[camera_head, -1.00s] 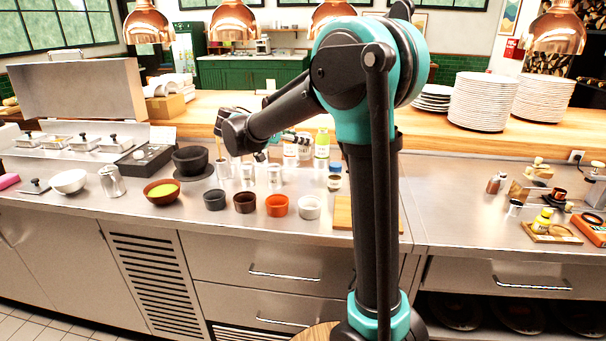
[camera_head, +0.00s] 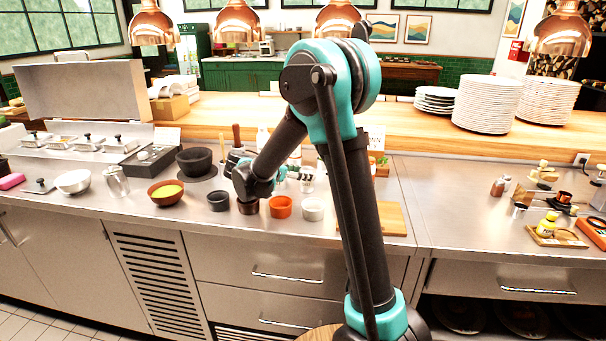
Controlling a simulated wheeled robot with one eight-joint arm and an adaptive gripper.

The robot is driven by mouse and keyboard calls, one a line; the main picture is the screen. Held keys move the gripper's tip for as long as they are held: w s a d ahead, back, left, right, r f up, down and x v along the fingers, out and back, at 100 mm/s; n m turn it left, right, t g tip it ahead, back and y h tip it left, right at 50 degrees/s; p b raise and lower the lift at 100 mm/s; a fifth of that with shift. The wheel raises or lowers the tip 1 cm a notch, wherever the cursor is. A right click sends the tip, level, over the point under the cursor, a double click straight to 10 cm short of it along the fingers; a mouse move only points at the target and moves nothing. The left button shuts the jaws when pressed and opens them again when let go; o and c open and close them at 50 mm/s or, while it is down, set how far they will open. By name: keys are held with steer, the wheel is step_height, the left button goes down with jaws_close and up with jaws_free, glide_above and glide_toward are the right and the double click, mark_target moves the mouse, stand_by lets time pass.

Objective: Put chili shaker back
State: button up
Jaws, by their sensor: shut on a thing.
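My gripper (camera_head: 294,175) is low over the steel counter, behind the orange and white cups, and points to the right. It is shut on a small pale shaker-like thing (camera_head: 307,184). The thing is too small and partly covered by the fingers for me to tell its label or contents. I cannot tell whether its base touches the counter. My forearm and wrist hide part of the counter behind the cups. A small reddish-brown shaker (camera_head: 498,187) with a pale top stands on the right counter, well apart from my gripper.
In front of my gripper stand a dark grey cup (camera_head: 218,201), an orange cup (camera_head: 280,207) and a white cup (camera_head: 312,210). A cutting board (camera_head: 385,219) lies to the right. The counter's right section has free room.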

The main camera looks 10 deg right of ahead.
steer(key=shift+f, duration=0.1)
steer(key=o, duration=1.2)
steer(key=shift+a, duration=0.15)
steer(key=v, duration=1.1)
steer(key=shift+s+a+r, duration=0.25)
